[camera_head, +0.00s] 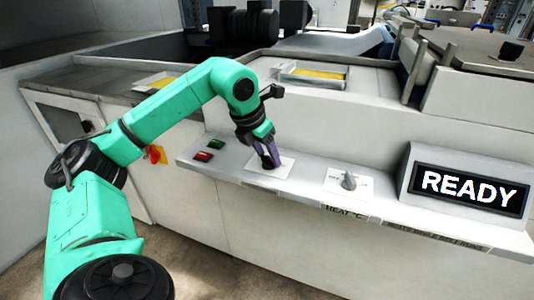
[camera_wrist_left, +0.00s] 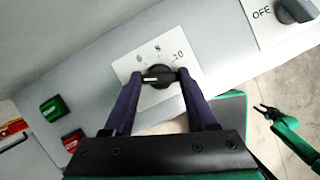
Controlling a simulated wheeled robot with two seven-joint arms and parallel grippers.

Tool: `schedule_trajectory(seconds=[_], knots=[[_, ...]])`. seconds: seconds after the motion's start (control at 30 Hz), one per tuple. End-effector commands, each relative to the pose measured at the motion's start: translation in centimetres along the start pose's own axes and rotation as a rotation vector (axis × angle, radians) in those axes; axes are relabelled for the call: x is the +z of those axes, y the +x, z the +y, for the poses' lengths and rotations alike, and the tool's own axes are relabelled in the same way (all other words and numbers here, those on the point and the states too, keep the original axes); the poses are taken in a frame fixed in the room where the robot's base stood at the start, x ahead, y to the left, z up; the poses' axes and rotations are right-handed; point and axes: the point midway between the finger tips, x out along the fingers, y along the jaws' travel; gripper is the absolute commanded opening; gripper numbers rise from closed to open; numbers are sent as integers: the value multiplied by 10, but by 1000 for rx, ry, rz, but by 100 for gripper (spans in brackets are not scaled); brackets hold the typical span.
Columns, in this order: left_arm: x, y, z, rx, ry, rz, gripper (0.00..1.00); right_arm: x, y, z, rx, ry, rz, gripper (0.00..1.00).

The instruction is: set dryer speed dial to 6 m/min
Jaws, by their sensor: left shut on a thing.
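The dial is a dark round knob (camera_wrist_left: 160,76) on a white plate (camera_wrist_left: 190,62) with printed numbers, only partly legible. Its white pointer mark faces left in the left wrist view. My left gripper (camera_head: 267,160) reaches down to this dial on the sloped panel, and its purple fingers (camera_wrist_left: 156,79) are shut on the knob from both sides. The plate (camera_head: 285,170) shows around the fingers in the head view. My right gripper (camera_wrist_left: 264,108) shows small at the right of the left wrist view, its fingers apart and empty, away from the panel.
Green (camera_head: 211,143) and red (camera_head: 203,156) buttons sit left of the dial. A grey second knob (camera_head: 348,181) is to its right, then a display (camera_head: 470,190) reading READY. A red-yellow switch (camera_head: 155,154) is on the cabinet front. Yellow-filled trays stand behind.

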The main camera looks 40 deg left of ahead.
Motion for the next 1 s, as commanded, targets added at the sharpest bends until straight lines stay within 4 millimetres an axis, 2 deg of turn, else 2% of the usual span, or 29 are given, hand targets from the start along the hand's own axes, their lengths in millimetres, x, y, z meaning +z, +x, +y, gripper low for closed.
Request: schedule_trajectory(seconds=[0.37,1.0], knots=[[0,-1,2,-52,123,0,2,1,-2,0,0,1,-3,50],[3,-3,4,-246,587,-3,2,0,-28,2,2,0,-4,50]])
